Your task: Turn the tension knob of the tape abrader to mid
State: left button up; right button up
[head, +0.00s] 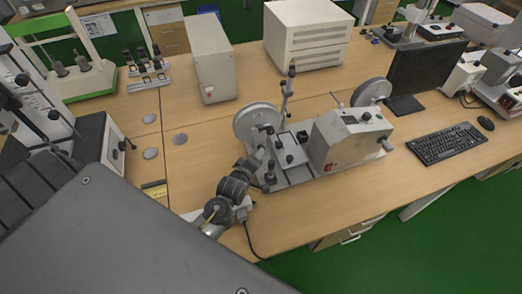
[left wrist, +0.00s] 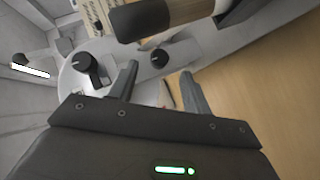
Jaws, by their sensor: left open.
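The tape abrader (head: 325,140) stands on the table in the middle of the head view, with grey reels, several black knobs and dark rollers. In the left wrist view, my left gripper (left wrist: 159,74) is open and empty. A small round black knob (left wrist: 160,58) with a light mark shows just beyond and between its fingertips, apart from them as far as I can see. A larger black knob (left wrist: 88,66) stands to the left on a pale rounded part. I cannot tell which is the tension knob or its exact setting.
A dark and tan cylinder (left wrist: 165,17) lies close above the fingers in the left wrist view. A monitor (head: 425,72) and keyboard (head: 447,144) stand right of the abrader, and a beige box (head: 210,60) behind it. Bare tabletop (head: 350,195) lies in front.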

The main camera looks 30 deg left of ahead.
pick_arm(q)
jog(key=x, duration=0.4)
jog(key=shift+r+p, duration=0.1)
jog(key=shift+p, duration=0.2)
jog(key=shift+w+f, duration=0.25)
jog(key=shift+w, duration=0.2)
pick_arm(e)
jog(key=shift+s+r, duration=0.1)
jog(key=shift+r, duration=0.45)
pick_arm(q)
jog(key=shift+c, duration=0.4)
